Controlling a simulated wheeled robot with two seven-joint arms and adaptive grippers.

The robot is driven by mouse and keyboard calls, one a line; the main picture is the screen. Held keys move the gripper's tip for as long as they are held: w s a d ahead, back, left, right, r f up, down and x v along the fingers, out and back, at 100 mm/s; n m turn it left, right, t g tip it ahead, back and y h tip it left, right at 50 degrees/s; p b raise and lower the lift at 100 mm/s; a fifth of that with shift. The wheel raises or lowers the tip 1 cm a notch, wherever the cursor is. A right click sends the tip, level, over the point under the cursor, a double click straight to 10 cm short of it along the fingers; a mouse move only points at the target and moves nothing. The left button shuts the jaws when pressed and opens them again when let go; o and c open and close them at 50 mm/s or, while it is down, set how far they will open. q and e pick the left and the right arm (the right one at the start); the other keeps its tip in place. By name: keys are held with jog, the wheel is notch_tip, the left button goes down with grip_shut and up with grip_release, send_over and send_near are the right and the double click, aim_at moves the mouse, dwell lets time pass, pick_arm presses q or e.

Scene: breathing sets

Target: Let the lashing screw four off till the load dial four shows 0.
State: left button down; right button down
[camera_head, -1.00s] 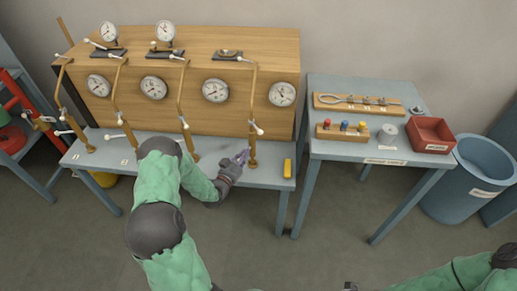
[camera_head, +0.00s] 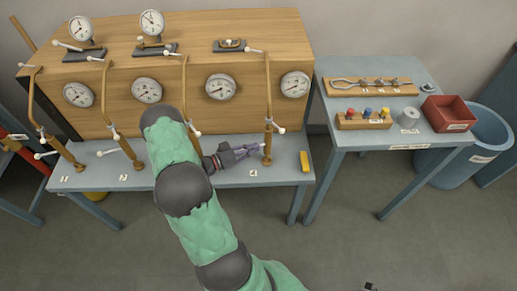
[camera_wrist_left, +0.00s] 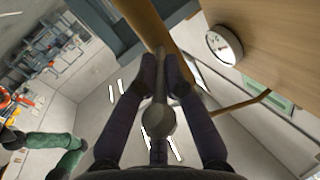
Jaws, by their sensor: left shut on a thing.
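Lashing screw four (camera_head: 267,140) is the upright brass-coloured post at the right end of the bench, by the label 4. My left gripper (camera_head: 250,150) is beside it. In the wrist view the left fingers (camera_wrist_left: 160,75) are shut on a grey bar with a ball end, the screw's handle (camera_wrist_left: 158,122), in front of the brass post (camera_wrist_left: 148,25). Load dial four (camera_head: 295,84) is the rightmost round white gauge on the wooden panel. A gauge (camera_wrist_left: 223,45) also shows in the wrist view. Its reading is too small to tell. A small dark piece at the bottom edge may be my right gripper (camera_head: 370,287).
A yellow block (camera_head: 304,161) lies on the bench right of post four. Three more gauges and posts stand to the left.

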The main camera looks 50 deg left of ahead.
pick_arm(q)
jog(key=shift+w+a+m+h, duration=0.1)
jog(key=shift+a+m+h, duration=0.25)
jog(key=shift+h, duration=0.25)
jog(key=c, duration=1.3)
grip_release()
jog(key=v, duration=1.2)
jog(key=shift+r, duration=0.15)
